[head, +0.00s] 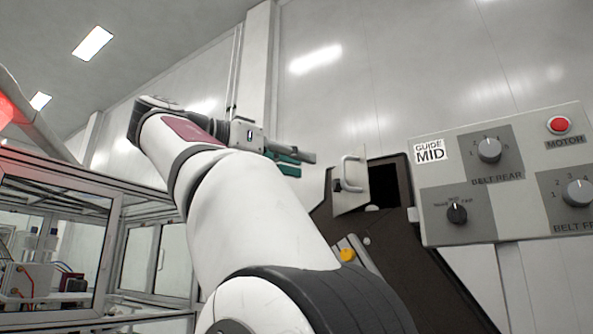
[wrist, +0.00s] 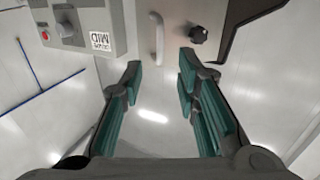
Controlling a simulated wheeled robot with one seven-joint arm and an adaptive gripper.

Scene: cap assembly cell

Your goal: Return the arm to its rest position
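My arm reaches up and away in the head view, with my gripper (head: 287,161) at its end, pointing right. In the wrist view my gripper (wrist: 158,80) is open, its two green-padded fingers well apart. Nothing is between the fingers. Beyond the fingertips, the wrist view shows a pale handle (wrist: 155,38) and a black knob (wrist: 198,34). In the head view the handle (head: 352,174) is on a small grey door, right of and slightly below my gripper. It looks apart from my gripper.
A control panel (head: 464,206) with knobs and a red motor button (head: 559,125) stands at the right. A glass-walled framed enclosure (head: 112,257) is at the left. The space above my arm looks clear.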

